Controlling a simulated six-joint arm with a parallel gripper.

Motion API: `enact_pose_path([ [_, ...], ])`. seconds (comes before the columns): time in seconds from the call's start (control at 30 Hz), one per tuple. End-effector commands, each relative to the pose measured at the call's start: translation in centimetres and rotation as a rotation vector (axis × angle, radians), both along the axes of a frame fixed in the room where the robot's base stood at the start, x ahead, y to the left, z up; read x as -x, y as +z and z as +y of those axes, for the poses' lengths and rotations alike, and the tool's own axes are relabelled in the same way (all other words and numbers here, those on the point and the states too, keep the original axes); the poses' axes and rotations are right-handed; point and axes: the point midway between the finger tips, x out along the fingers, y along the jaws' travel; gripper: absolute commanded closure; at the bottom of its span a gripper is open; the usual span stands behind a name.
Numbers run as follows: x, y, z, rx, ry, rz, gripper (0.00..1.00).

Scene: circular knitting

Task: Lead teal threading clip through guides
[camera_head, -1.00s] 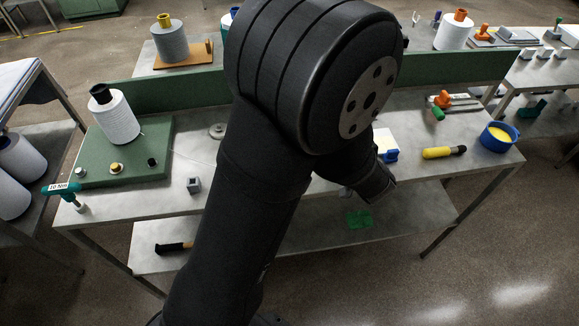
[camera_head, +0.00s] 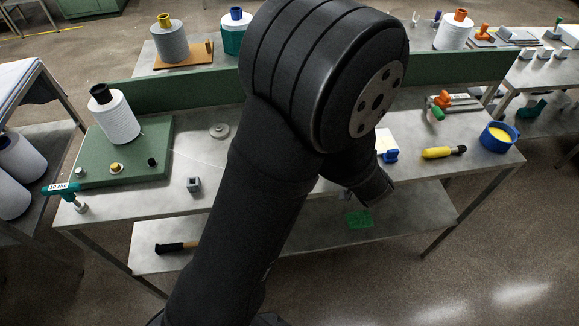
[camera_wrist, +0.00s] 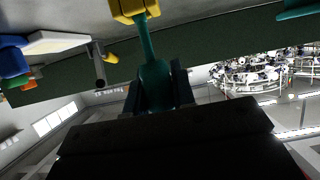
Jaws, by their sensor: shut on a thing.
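The teal threading clip (camera_wrist: 152,68) is between the two dark fingers of my gripper (camera_wrist: 156,90) in the wrist view, and they are shut on it. Its narrow stem reaches up to a yellow block (camera_wrist: 134,8) at the top edge; I cannot tell whether they touch. In the head view my arm hides the gripper and clip. A thin pale thread (camera_head: 202,161) runs from near the white yarn cone (camera_head: 115,118) on the green base toward my arm. No thread guide can be made out with certainty.
On the bench are a grey disc (camera_head: 219,131), a small grey block (camera_head: 194,184), a yellow-handled tool (camera_head: 443,152), a blue bowl (camera_head: 499,137) and a teal-handled tool (camera_head: 62,189). A green panel (camera_head: 180,77) runs along the back. The wrist view also shows a dark bar (camera_wrist: 98,66).

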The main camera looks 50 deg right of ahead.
Motion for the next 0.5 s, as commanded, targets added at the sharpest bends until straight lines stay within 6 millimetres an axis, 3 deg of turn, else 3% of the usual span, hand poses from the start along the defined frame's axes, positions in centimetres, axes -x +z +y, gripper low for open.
enact_pose_path([
  [0.5, 0.0, -0.99, -0.01, 0.001, 0.0, -0.001, 0.93],
])
